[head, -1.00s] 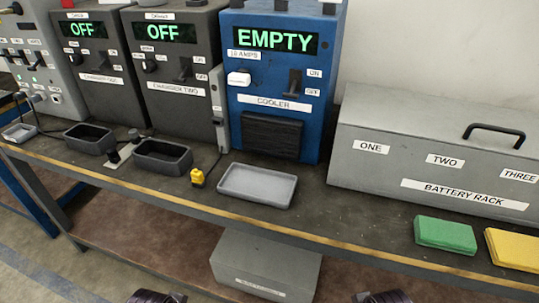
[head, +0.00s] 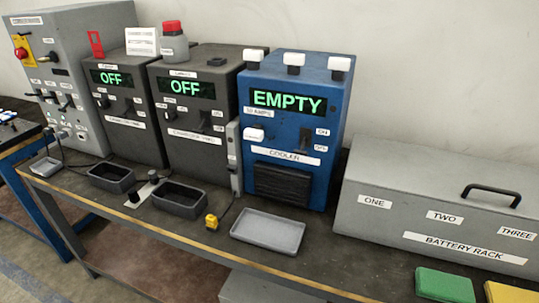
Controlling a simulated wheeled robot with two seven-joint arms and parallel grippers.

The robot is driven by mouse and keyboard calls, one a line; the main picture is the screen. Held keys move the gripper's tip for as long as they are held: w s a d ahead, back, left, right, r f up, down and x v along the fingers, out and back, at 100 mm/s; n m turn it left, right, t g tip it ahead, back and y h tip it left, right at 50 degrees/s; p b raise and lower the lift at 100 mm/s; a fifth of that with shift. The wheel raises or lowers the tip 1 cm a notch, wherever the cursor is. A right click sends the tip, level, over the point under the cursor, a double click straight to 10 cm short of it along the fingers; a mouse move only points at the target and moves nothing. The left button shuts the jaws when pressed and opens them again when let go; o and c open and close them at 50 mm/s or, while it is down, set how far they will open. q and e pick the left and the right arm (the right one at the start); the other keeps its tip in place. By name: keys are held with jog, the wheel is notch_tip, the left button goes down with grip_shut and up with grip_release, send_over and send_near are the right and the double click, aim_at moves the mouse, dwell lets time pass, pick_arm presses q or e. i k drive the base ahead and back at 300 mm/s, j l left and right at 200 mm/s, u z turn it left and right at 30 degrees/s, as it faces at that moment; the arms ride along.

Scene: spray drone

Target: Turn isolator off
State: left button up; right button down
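Smaller black switches and a small green light sit lower on the cabinet's front. Neither of my grippers shows in the head view now.
Two dark charger units (head: 127,138) read OFF, and a blue cooler (head: 330,125) reads EMPTY. Trays, a yellow connector (head: 211,221) and a grey battery rack (head: 440,200) stand on the bench (head: 135,245).

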aim_at(21, 53)
jog(key=u, duration=0.8)
